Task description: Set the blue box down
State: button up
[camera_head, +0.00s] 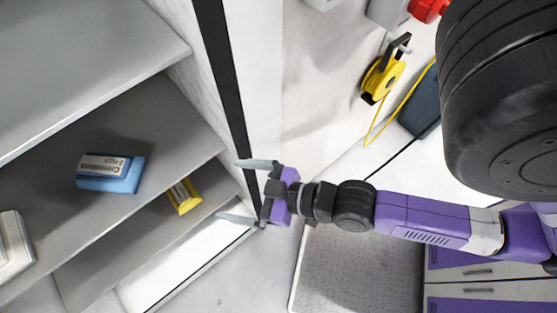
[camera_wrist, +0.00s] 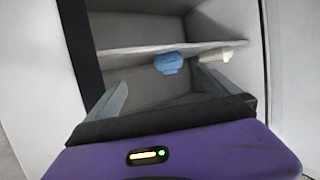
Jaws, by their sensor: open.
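The blue box (camera_head: 118,177) has a pale label on top and lies on a grey shelf (camera_head: 60,200) at the left in the head view. In the wrist view the blue box (camera_wrist: 168,64) shows ahead, a little above and between my fingers. My gripper (camera_head: 240,190) is open and empty, outside the shelf unit and well to the right of the box. Its two grey fingers are spread wide. They also show in the wrist view, where my gripper (camera_wrist: 158,92) faces the shelf opening. Nothing is between the fingers.
A yellow item (camera_head: 184,196) stands on a lower shelf to the right of the box. A white item (camera_head: 14,245) is at the left edge, and a pale item (camera_wrist: 216,56) shows in the wrist view. A dark upright edge (camera_head: 226,80) borders the shelf. A yellow reel (camera_head: 383,75) hangs on the wall.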

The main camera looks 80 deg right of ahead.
jog(key=s+a+r, duration=0.2)
jog(key=s+r, duration=0.5)
jog(key=s, duration=0.3)
jog(key=shift+r+t, duration=0.25)
jog(key=shift+t, duration=0.05)
jog(key=shift+s, duration=0.1)
jog(key=shift+c, duration=0.4)
